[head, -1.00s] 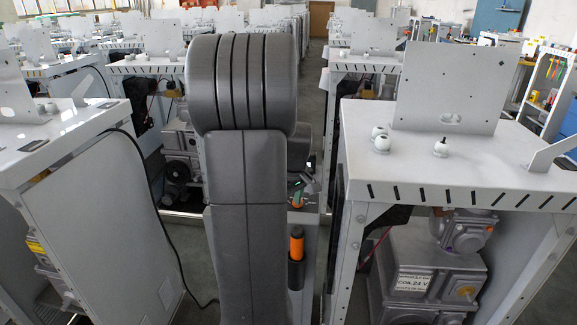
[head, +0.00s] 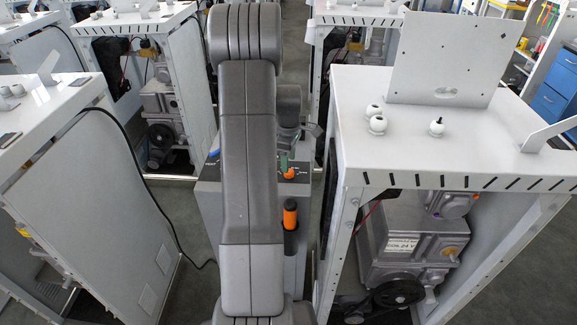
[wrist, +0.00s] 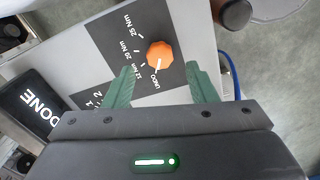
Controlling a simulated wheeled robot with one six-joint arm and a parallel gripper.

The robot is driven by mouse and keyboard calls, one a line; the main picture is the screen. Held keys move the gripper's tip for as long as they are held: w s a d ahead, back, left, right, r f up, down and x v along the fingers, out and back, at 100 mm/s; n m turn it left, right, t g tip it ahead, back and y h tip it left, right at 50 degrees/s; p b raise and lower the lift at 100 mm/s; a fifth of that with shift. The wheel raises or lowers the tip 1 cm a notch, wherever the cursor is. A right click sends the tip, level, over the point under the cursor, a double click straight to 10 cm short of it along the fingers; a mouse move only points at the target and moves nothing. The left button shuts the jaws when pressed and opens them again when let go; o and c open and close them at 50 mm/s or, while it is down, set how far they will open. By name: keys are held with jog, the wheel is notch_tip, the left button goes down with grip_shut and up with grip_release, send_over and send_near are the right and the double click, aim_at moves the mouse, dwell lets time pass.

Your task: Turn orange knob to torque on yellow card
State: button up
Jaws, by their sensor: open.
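The orange knob (wrist: 160,56) sits on a dark panel (wrist: 112,42) marked UNDO, 12 Nm, 20 Nm and 25 Nm. Its white pointer line points toward UNDO. My gripper (wrist: 159,70) is open, with one green finger on each side of the knob and a gap on both sides. In the head view the knob (head: 289,173) shows beside the green fingers (head: 284,161), partly behind my arm. I cannot make out a yellow card or its torque value in any view.
A black plate marked DONE (wrist: 40,107) lies left of the panel. An orange-handled tool (head: 290,213) stands in a black holder in front of the knob. A white cabinet (head: 350,110) stands close on the right, another (head: 95,190) on the left. Grey floor separates them.

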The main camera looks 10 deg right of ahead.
aim_at(289, 174)
jog(key=shift+f, duration=2.05)
jog(key=shift+c, duration=0.4)
jog(key=c, duration=0.9)
